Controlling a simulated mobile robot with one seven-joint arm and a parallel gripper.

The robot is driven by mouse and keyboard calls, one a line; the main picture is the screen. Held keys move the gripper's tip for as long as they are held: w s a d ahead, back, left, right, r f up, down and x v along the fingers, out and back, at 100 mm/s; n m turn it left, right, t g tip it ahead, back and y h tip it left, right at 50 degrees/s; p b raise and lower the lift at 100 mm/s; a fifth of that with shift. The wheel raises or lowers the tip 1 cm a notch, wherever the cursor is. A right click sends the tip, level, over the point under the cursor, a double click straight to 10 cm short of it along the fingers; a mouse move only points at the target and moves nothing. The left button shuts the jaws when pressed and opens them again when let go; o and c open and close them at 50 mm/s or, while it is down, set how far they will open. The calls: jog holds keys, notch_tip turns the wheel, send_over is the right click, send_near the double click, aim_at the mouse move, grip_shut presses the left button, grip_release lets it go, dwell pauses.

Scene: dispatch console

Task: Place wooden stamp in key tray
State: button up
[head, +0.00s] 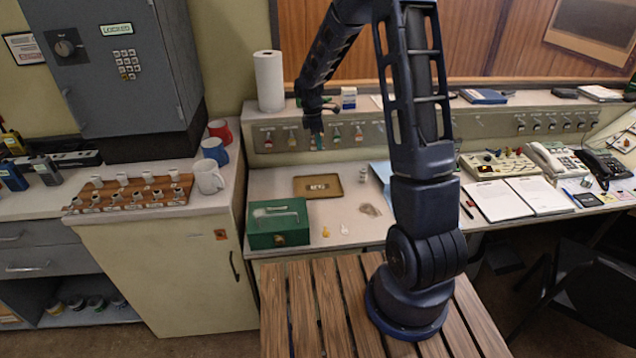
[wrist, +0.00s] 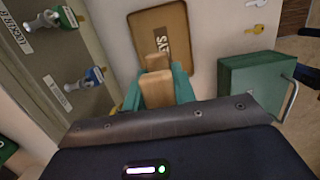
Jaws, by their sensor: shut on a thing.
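My gripper (head: 316,140) is raised above and behind the tray, in front of the switch panel. In the wrist view its teal fingers (wrist: 165,82) are shut on the wooden stamp (wrist: 157,92), a light wooden block. The stamp is held clear of the tray. I cannot make out the stamp in the head view.
A green metal box (head: 278,228) with a handle stands just in front and left of the tray. Small keys or tags (head: 326,232) lie right of the box. A small metal cylinder (head: 363,175) stands right of the tray. The panel with keys (head: 290,138) rises behind.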

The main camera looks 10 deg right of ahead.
notch_tip(320, 180, down, 18)
dwell(0.6)
jog(key=o, duration=0.9)
jog(key=shift+f, duration=0.15)
jog(key=shift+o, duration=0.2)
jog(key=s+d+r+m+t, duration=0.1)
jog(key=s+d+r+m, duration=0.1)
jog(key=r, duration=1)
jog(key=s+d+r+m, duration=0.1)
jog(key=s+r+m, duration=0.15)
jog(key=r, duration=1.05)
jog(key=s+d+r+m+t, duration=0.1)
jog(key=s+d+r+m, duration=0.2)
jog(key=s+r, duration=0.25)
jog(key=s+d+r+m+y, duration=0.1)
jog(key=s+d+r+m, duration=0.2)
jog(key=s+r, duration=0.3)
jog(key=s+d+r+m+t, duration=0.1)
jog(key=s+d+r+m, duration=0.25)
jog(key=s, duration=0.35)
jog(key=s+d+r+m+t, duration=0.1)
jog(key=s+m, duration=0.3)
jog(key=s, duration=0.8)
jog(key=shift+r+t+y, duration=0.3)
jog(key=shift+r+y, duration=0.1)
jog(key=shift+r, duration=0.5)
